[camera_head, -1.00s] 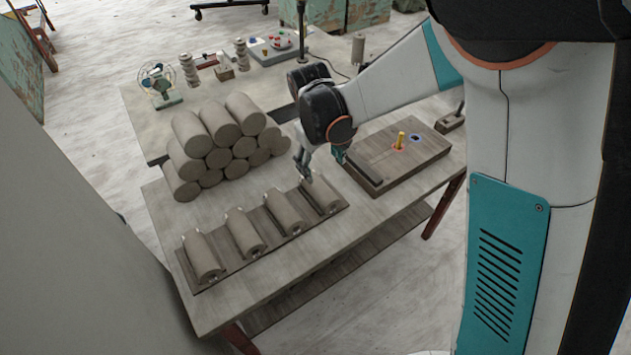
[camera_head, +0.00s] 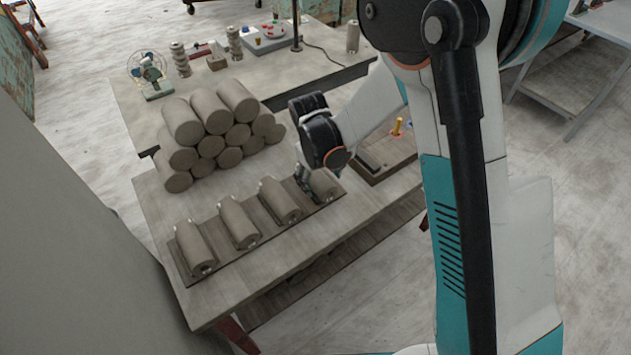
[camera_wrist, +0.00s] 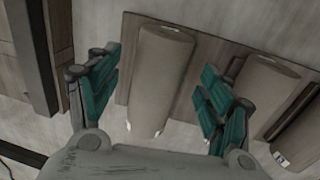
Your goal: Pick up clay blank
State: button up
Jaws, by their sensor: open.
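Several grey clay blanks lie in a row on a dark wooden rack (camera_head: 222,262) on the table. The rightmost clay blank (camera_head: 323,186) is by my gripper (camera_head: 308,182). In the wrist view, my gripper (camera_wrist: 158,100) is open. Its teal fingers stand on either side of that clay blank (camera_wrist: 160,75), with visible gaps to it. I cannot tell the exact height of the fingertips over it. A second clay blank (camera_wrist: 262,95) lies just right of the right finger. Other blanks on the rack show at the left (camera_head: 193,248), next to it (camera_head: 239,222) and in the middle (camera_head: 280,200).
A stack of clay cylinders (camera_head: 208,145) stands behind the rack. A small fan (camera_head: 150,75) stands on the rear table. The table's front left is clear.

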notch_tip(320, 180, down, 2)
jog(key=shift+w+d+f, duration=0.1)
jog(key=shift+d+f, duration=0.05)
jog(key=c, duration=1.6)
jog(key=shift+c, duration=0.2)
